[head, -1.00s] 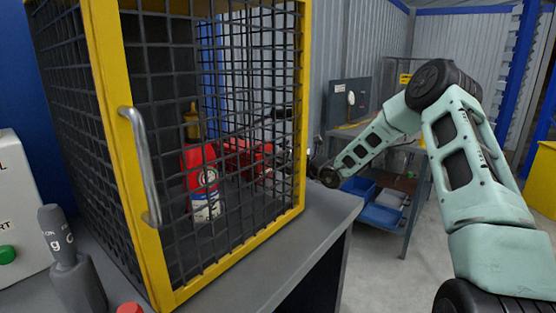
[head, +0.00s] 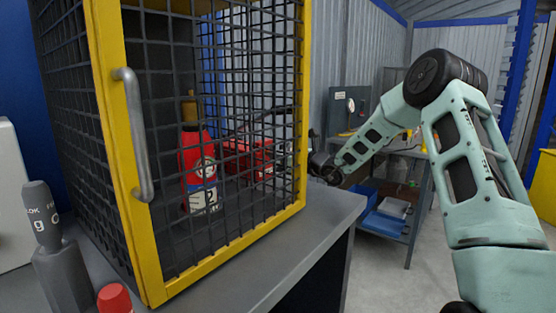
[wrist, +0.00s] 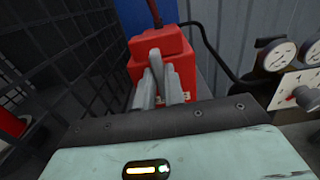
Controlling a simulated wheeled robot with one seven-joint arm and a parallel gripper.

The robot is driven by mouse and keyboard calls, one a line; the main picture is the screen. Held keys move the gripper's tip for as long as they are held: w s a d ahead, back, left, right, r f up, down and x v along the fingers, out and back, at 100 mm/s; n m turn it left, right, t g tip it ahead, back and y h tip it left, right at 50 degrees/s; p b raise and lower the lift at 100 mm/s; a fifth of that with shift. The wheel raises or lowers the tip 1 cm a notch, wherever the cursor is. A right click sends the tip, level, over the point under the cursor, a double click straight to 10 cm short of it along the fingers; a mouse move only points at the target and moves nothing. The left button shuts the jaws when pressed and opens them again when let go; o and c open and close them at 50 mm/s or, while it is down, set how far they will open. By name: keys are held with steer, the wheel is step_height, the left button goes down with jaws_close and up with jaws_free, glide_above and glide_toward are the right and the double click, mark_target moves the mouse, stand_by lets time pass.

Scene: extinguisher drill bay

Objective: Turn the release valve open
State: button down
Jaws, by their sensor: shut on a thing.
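A red box-shaped unit (wrist: 160,52) is straight ahead in the wrist view. A grey lever (wrist: 157,66) stands up at its front; I cannot tell for sure that it is the release valve. My gripper (wrist: 160,88) is shut on this lever, with a grey finger on each side of it. In the head view, the red unit (head: 248,158) shows through the cage mesh. My arm reaches toward it from the right, and the cage edge and mesh hide the fingertips there.
A yellow-framed mesh cage (head: 116,150) with a metal handle (head: 133,135) stands on the grey bench (head: 318,228). A red extinguisher (head: 196,165) shows through the mesh. Pressure gauges (wrist: 277,55) and a knob (wrist: 307,97) are at the right in the wrist view. A shelf (head: 390,245) with blue bins stands behind.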

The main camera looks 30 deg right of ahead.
stand_by(0.3)
steer(key=c, duration=1.5)
jaws_free()
steer(key=shift+s, duration=0.1)
steer(key=v, duration=1.7)
steer(key=shift+s, duration=0.1)
steer(key=shift+d, duration=0.1)
